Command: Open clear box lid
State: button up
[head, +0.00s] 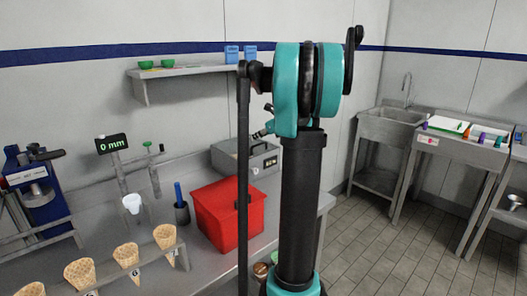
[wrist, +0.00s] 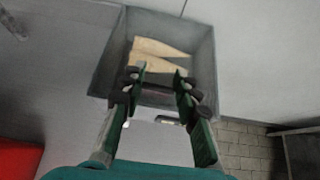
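The clear box (head: 228,160) stands at the back of the counter in the head view, partly hidden by my arm. It has grey walls and a label on its front. In the wrist view the box (wrist: 202,60) is seen from above, with tan cone-like pieces (wrist: 160,52) inside. I cannot make out whether a clear lid covers it. My gripper (wrist: 162,82) has its two fingers apart, over the near side of the box. A dark bar shows between the fingertips; I cannot tell whether the fingers touch it. In the head view my arm mostly hides the gripper.
A red box (head: 228,212) stands in front of the clear box on the counter. A dark cup (head: 182,213) and waffle cones (head: 126,256) in a rack are to the left. A wall shelf (head: 185,72) is above. A sink (head: 393,122) stands right, across open floor.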

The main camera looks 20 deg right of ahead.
notch_tip(320, 180, down, 6)
jog(key=s+t+y, duration=0.1)
jog(key=s+t, duration=0.1)
jog(key=shift+d+t, duration=0.3)
jog(key=shift+d, duration=0.1)
dwell(0.4)
